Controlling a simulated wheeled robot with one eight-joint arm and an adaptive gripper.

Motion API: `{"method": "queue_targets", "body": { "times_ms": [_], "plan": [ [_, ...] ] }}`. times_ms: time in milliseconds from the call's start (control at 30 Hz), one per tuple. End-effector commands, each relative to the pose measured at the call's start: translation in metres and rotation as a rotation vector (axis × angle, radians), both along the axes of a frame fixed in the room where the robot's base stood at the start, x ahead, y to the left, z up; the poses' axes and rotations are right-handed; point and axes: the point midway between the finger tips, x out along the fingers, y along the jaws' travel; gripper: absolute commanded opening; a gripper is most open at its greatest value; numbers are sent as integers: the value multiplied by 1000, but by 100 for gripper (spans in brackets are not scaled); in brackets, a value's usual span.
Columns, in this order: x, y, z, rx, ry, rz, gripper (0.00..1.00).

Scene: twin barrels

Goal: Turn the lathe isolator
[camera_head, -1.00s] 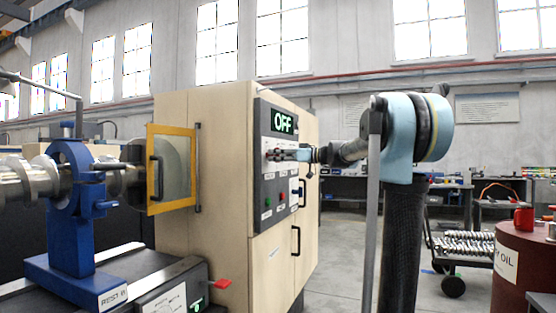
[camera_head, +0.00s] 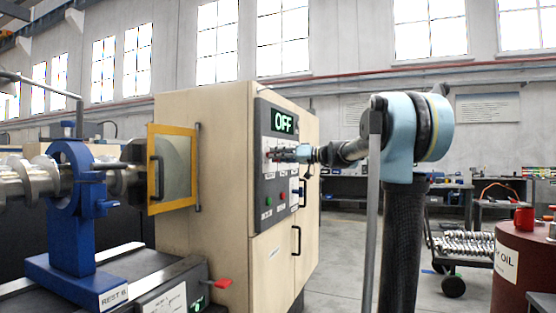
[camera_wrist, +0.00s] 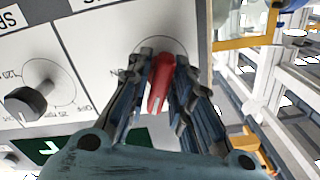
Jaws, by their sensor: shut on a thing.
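The isolator is a red handle (camera_wrist: 160,84) on the pale panel of the machine cabinet (camera_head: 205,190). In the wrist view it stands between the two fingers of my gripper (camera_wrist: 163,62), which are shut on it from both sides. A thin circle is drawn on the panel around its base. In the head view my gripper (camera_head: 286,154) reaches the dark control panel (camera_head: 266,225) from the right, and the fingers largely hide the handle. The green display (camera_head: 283,122) above reads OFF.
A black knob (camera_wrist: 27,103) with a scale sits beside the isolator in the wrist view. An open yellow-framed door (camera_head: 154,168) and a blue steady rest (camera_head: 68,225) with a shaft stand left. A red barrel (camera_head: 525,250) and a cart (camera_head: 462,245) stand right.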

Motion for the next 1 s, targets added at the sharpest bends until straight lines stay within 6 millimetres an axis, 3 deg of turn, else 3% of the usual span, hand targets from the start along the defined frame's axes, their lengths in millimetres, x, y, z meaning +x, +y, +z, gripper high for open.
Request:
{"method": "queue_targets", "body": {
  "times_ms": [1000],
  "plan": [
    [3, -2, -1, 320, 882, -8, 0]
  ]
}}
